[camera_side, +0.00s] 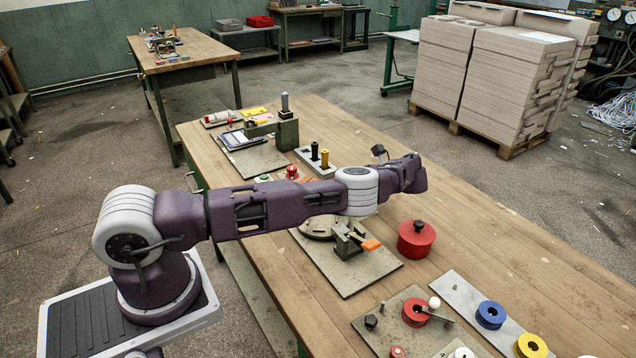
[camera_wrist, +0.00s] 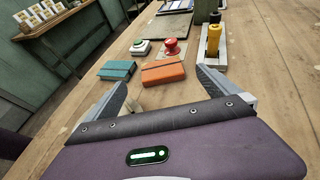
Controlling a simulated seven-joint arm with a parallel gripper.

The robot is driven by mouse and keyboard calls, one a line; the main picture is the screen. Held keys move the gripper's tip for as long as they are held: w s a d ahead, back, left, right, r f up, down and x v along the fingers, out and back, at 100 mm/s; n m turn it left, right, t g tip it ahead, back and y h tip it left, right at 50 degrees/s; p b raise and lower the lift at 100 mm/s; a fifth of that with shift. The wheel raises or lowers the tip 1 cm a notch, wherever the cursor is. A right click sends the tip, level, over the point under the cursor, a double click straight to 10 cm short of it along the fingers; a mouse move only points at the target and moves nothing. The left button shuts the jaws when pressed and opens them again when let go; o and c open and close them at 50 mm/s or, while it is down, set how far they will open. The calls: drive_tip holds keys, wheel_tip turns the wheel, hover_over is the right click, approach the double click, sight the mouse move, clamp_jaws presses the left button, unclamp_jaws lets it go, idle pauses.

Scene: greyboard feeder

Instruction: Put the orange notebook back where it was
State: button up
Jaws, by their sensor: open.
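Nothing is held between the fingers. A teal notebook (camera_wrist: 117,70) lies just left of the orange one, with a small gap. In the side view my arm hides my fingertips and most of this area; only a sliver of orange shows above the arm.
Behind the notebooks stand a green button (camera_wrist: 140,46) and a red button (camera_wrist: 172,47). A holder with black and yellow cylinders (camera_wrist: 213,40) stands at the right. A red round container (camera_side: 416,242) and a fixture with an orange handle (camera_side: 371,245) sit farther along the table (camera_side: 500,235).

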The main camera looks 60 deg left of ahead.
wheel_tip(320, 180, up, 11)
drive_tip(key=s+n+h, duration=0.3)
drive_tip(key=n+h, duration=0.2)
drive_tip(key=n, duration=0.2)
drive_tip(key=s+d+r+n+t+h, duration=0.5)
drive_tip(key=s+d+r+h, duration=0.15)
drive_tip(key=d+r, duration=0.45)
drive_tip(key=s+d+r+t+h, duration=0.2)
drive_tip(key=s+d+r, duration=0.4)
drive_tip(key=s+d, duration=0.25)
drive_tip(key=s+d+f+n+t, duration=0.1)
drive_tip(key=s+d+t, duration=0.2)
drive_tip(key=s, duration=1.1)
drive_tip(key=d+y, duration=0.1)
drive_tip(key=d, duration=0.2)
drive_tip(key=shift+s+f+n+t, duration=0.15)
drive_tip(key=shift+s+n+t, duration=0.05)
drive_tip(key=shift+n+t, duration=0.1)
